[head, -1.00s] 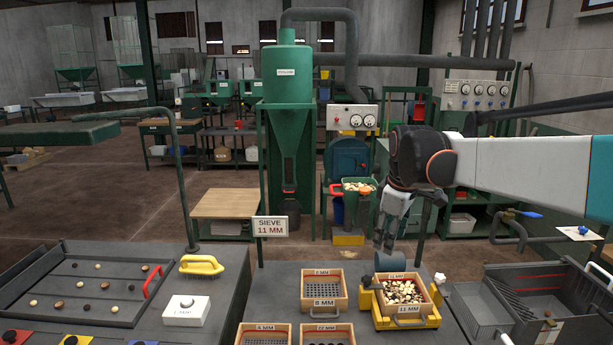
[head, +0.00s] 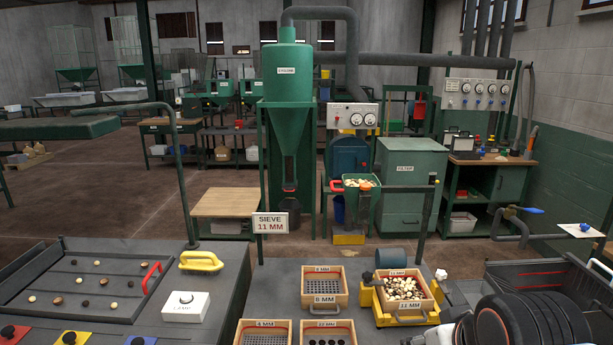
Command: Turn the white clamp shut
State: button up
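A small white piece that looks like the clamp (head: 441,274) stands at the right back corner of the yellow shaker base (head: 392,319), beside the wooden 11 MM sieve (head: 403,308). The sieve sits in the base and holds many pale and brown nuts. Whether the clamp is turned shut is too small to tell. My gripper (head: 430,338) is low at the bottom edge, in front of and below the base, and partly cut off by the frame. Its fingers are not clear, and I see nothing held in it.
Other wooden sieves (head: 323,290) lie left of the base. A grey motor drum (head: 391,258) stands behind it. A dark bin (head: 540,272) is at the right, partly hidden by my arm. The sign post (head: 271,224) reads SIEVE 11 MM. A white lamp box (head: 185,307) is at left.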

aim_at(441, 275)
jog(key=i+l, duration=0.15)
jog(key=i, duration=0.3)
jog(key=i+l, duration=0.15)
jog(key=i, duration=0.3)
jog(key=j+u, duration=0.15)
jog(key=l+z, duration=0.2)
